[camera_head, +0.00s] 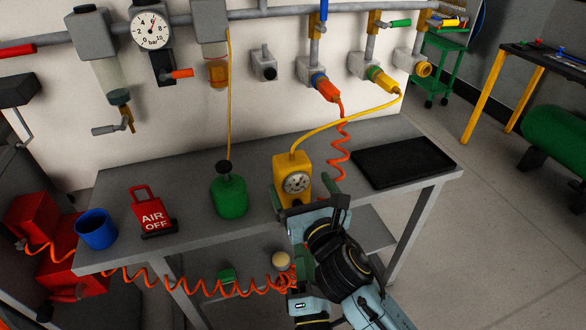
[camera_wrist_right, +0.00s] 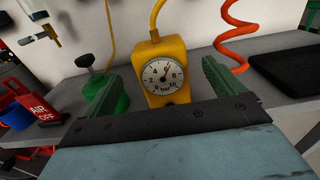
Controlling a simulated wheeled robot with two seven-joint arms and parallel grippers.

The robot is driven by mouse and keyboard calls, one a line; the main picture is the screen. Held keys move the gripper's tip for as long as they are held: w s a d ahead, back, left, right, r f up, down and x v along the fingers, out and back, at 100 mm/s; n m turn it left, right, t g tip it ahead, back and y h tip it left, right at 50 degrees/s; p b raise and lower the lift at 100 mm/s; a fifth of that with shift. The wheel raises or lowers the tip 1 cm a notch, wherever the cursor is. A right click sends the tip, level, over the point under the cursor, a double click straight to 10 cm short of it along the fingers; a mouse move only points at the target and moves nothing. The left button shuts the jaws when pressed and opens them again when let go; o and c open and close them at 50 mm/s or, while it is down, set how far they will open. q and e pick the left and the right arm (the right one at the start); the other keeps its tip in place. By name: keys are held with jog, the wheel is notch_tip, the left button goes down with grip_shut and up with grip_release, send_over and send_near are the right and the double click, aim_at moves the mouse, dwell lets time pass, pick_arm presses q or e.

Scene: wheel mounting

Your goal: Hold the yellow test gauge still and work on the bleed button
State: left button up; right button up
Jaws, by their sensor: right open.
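The yellow test gauge (camera_head: 291,172) stands upright on the grey bench, its round dial (camera_wrist_right: 162,77) facing me and a yellow hose leaving its top. My right gripper (camera_head: 304,190) is open just in front of it. In the right wrist view its green fingers (camera_wrist_right: 166,86) are on either side of the gauge, with gaps between them and its body. My left gripper (camera_head: 304,268) seems to be low in the head view, largely covered by dark arm parts; its jaws are not clear. I cannot make out the bleed button.
On the bench (camera_head: 190,227) are a green bottle (camera_head: 230,197), a red AIR OFF sign (camera_head: 152,215), a blue cup (camera_head: 96,229) and a black tray (camera_head: 403,161). Orange coiled hoses (camera_head: 338,155) hang nearby. Wall pipework (camera_head: 275,12) carries a bar gauge (camera_head: 151,29).

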aim_at(290, 165)
jog(key=x, duration=0.8)
jog(key=shift+f, duration=0.1)
jog(key=c, duration=1.3)
pick_arm(q)
grip_shut()
dwell(0.9)
